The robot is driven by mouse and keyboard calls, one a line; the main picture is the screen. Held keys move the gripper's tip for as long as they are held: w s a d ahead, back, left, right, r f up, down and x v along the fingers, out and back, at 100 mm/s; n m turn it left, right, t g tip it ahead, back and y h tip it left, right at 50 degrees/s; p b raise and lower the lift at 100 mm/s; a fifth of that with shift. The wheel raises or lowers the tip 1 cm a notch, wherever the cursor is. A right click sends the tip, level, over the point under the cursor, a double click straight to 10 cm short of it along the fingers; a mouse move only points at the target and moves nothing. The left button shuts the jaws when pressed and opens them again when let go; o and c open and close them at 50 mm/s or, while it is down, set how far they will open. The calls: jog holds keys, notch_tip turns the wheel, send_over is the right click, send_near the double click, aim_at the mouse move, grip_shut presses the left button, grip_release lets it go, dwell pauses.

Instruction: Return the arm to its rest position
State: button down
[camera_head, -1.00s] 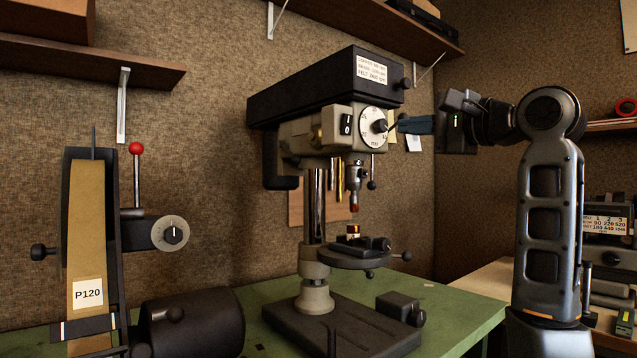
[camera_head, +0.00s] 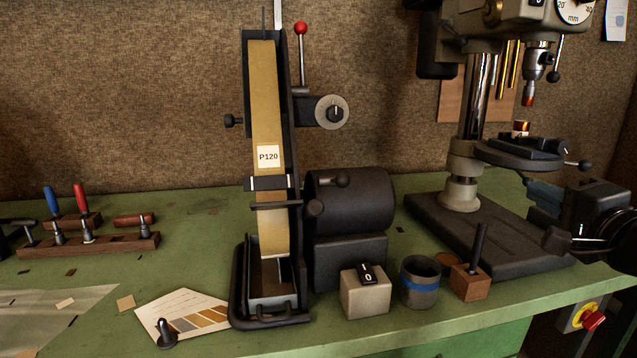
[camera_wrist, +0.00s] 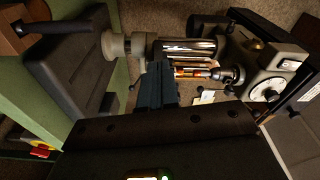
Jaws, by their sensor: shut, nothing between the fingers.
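My gripper (camera_head: 541,197) is at the right edge of the head view, with its blue-grey fingers pointing left over the drill press base. The fingers are together and hold nothing. In the wrist view the closed fingers (camera_wrist: 157,84) point toward the drill press column. Most of my arm lies outside the head view, so its full pose is hidden.
The drill press (camera_head: 478,95) stands close beside my gripper, its table (camera_head: 520,155) just above the fingers. A belt sander (camera_head: 265,150), a switch box (camera_head: 365,290), a blue-banded cup (camera_head: 419,282) and a wooden block with a peg (camera_head: 470,282) stand left. A red stop button (camera_head: 592,318) is below.

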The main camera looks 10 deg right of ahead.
jog(key=s+a+f+n+g, duration=0.1)
jog(key=s+a+f+n, duration=0.1)
jog(key=s+a+f, duration=0.4)
jog(key=s+a+f+n, duration=0.2)
jog(key=s+f, duration=0.2)
jog(key=f, duration=0.4)
jog(key=s+a+f+n+g, duration=0.1)
jog(key=s+a+f, duration=0.35)
jog(key=f, duration=0.25)
jog(key=s+a+n, duration=0.2)
jog(key=s+n, duration=0.2)
jog(key=s, duration=0.5)
jog(key=s+a+f+n+g+y, duration=0.1)
jog(key=s+a+n, duration=0.2)
jog(key=s, duration=0.5)
jog(key=s+a+n, duration=0.2)
jog(key=s+n, duration=0.2)
jog(key=s, duration=0.5)
jog(key=shift+s+a+f+n+y, duration=0.15)
jog(key=shift+s+a+n+y, duration=0.1)
jog(key=shift+s+n+y, duration=0.05)
